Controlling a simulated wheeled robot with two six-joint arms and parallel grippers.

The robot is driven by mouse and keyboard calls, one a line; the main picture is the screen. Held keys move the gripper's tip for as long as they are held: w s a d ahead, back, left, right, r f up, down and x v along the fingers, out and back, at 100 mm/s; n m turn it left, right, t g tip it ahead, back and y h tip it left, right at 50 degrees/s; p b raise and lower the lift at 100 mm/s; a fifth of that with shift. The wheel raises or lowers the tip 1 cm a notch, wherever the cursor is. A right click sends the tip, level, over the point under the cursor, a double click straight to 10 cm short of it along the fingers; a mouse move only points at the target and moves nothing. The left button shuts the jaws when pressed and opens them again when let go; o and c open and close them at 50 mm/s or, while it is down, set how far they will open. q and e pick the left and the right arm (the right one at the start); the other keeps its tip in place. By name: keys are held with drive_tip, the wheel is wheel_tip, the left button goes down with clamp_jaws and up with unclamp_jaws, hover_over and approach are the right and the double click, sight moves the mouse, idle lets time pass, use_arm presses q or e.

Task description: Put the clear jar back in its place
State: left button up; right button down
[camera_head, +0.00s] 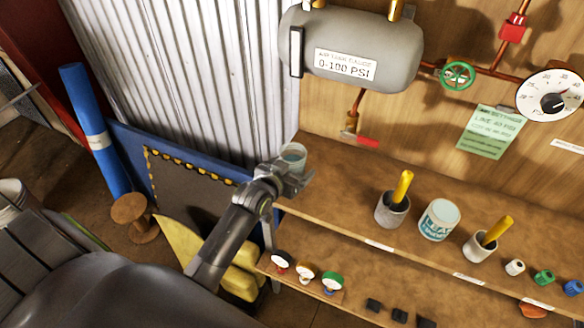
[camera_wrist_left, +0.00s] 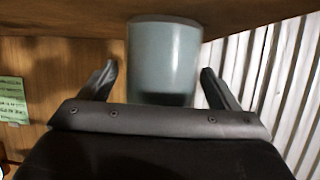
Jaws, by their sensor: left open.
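The clear jar (camera_head: 293,154) is pale and see-through. It stands at the left end of the upper shelf, near the corrugated panel. In the left wrist view the jar (camera_wrist_left: 164,55) looks grey-blue and lies between my two fingers, with a gap on each side. My left gripper (camera_head: 296,180) is open at the jar, in front of it in the head view. Its fingers (camera_wrist_left: 160,85) do not appear to touch the jar. The gripper hides the jar's lower part in the head view. My right gripper is not in view.
On the upper shelf (camera_head: 340,185) stand a grey cup (camera_head: 392,211) with a yellow handle, a labelled leak tin (camera_head: 439,220) and another cup (camera_head: 480,246). Small gauges (camera_head: 306,272) sit on the lower shelf. A grey tank (camera_head: 350,50) hangs above. Shelf between jar and cups is clear.

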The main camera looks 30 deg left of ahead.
use_arm(q)
drive_tip(key=shift+r, duration=0.1)
drive_tip(key=v, duration=1.2)
drive_tip(key=shift+b, duration=0.45)
drive_tip(key=shift+r, duration=0.1)
drive_tip(key=s+a+f+g+y, duration=0.1)
drive_tip(key=s+f+g, duration=0.4)
drive_tip(key=s, duration=0.6)
drive_tip(key=s+a+f+g+y, duration=0.15)
drive_tip(key=s+f+g, duration=0.3)
drive_tip(key=s, duration=0.65)
wheel_tip(320, 180, down, 24)
drive_tip(key=a+g, duration=0.2)
drive_tip(key=s+d+f+h, duration=0.1)
drive_tip(key=s+f, duration=1.4)
drive_tip(key=shift+d+f+n+g, duration=0.3)
drive_tip(key=shift+f+n+g, duration=0.05)
drive_tip(key=shift+n+g, duration=0.1)
